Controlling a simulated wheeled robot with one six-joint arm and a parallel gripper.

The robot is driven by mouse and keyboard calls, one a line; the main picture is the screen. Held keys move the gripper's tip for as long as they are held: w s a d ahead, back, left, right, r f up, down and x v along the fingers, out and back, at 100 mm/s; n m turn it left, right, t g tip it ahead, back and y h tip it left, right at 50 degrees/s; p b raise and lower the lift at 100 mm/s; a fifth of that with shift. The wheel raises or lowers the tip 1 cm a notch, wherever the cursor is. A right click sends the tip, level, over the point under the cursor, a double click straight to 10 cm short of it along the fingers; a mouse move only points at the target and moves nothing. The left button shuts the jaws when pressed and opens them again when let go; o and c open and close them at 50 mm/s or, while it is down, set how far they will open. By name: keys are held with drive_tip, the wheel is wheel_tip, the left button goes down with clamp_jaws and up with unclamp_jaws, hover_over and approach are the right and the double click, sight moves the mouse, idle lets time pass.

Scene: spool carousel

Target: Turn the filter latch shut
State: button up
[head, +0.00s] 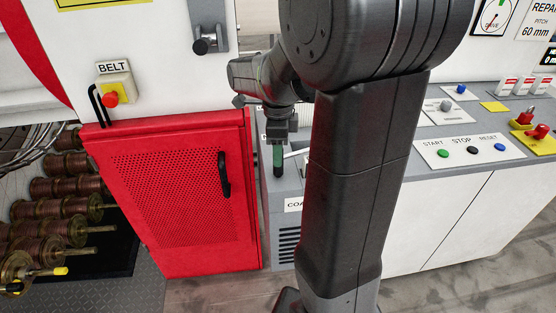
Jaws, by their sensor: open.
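My gripper (278,168) points down in front of a grey cabinet (289,178), just right of the red door. Its jaws are small here, dark with a green patch, and nothing shows clearly held between them. A thin pale bar (296,153) sticks out right beside the fingers; I cannot tell if it is the filter latch or if the jaws touch it. No label reading "filter" is legible. My arm covers much of the cabinet top and whatever lies behind it.
The red perforated door (180,190) with a black handle (224,175) stands left of my gripper. Above it are a BELT switch (112,94) and a black lever (206,40). Copper spools (65,188) lie far left. A START/STOP/RESET panel (430,153) is right.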

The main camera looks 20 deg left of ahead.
drive_tip(key=shift+f, duration=2.05)
clamp_jaws()
